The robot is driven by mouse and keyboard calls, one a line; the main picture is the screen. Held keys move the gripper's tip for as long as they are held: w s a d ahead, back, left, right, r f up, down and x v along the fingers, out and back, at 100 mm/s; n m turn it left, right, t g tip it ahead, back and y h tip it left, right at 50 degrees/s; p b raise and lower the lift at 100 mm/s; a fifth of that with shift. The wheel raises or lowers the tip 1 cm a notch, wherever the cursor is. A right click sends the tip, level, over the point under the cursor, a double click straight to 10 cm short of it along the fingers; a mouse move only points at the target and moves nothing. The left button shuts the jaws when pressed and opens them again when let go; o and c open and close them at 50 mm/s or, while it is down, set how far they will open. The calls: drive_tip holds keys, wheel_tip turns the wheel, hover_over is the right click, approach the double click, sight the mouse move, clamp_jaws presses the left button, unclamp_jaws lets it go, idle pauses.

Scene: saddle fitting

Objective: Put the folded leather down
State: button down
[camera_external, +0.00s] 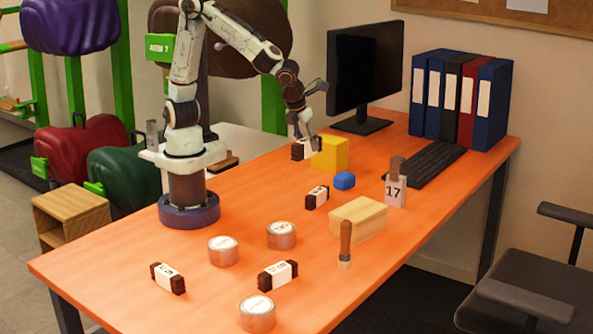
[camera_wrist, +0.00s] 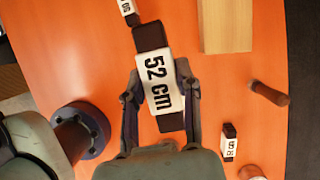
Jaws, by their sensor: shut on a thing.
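A folded leather, dark brown with a white band reading "52 cm" (camera_wrist: 158,82), is between the fingers of my gripper (camera_wrist: 160,98) in the wrist view. In the external view my gripper (camera_external: 308,148) holds its dark end (camera_external: 298,153) up above the orange table, close to the yellow box; part of the leather is hidden there. Other banded folded leathers lie on the table: one (camera_external: 317,197) near the blue block, one (camera_external: 278,275) at the front, and one (camera_external: 168,278) at the front left.
Three round tins (camera_external: 223,251) are at the front. A monitor (camera_external: 365,65), keyboard (camera_external: 428,165) and binders (camera_external: 460,100) are at the back.

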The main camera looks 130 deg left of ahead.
drive_tip(key=w+a+f, duration=0.4)
drive_tip(key=w, duration=0.4)
hover_over(362, 206)
drive_tip(key=d, duration=0.2)
wheel_tip(362, 206, down, 5)
drive_tip(key=shift+s+a, duration=0.1)
drive_tip(key=shift+s, duration=0.05)
drive_tip(key=shift+a+f, duration=0.1)
drive_tip(key=shift+f, duration=0.15)
drive_tip(key=shift+w+f, duration=0.15)
drive_tip(key=shift+f, duration=0.65)
drive_tip(key=shift+w+f, duration=0.1)
drive_tip(key=shift+f, duration=0.7)
drive_tip(key=shift+f, duration=0.15)
drive_tip(key=c, duration=0.8)
unclamp_jaws()
drive_tip(key=v, duration=1.2)
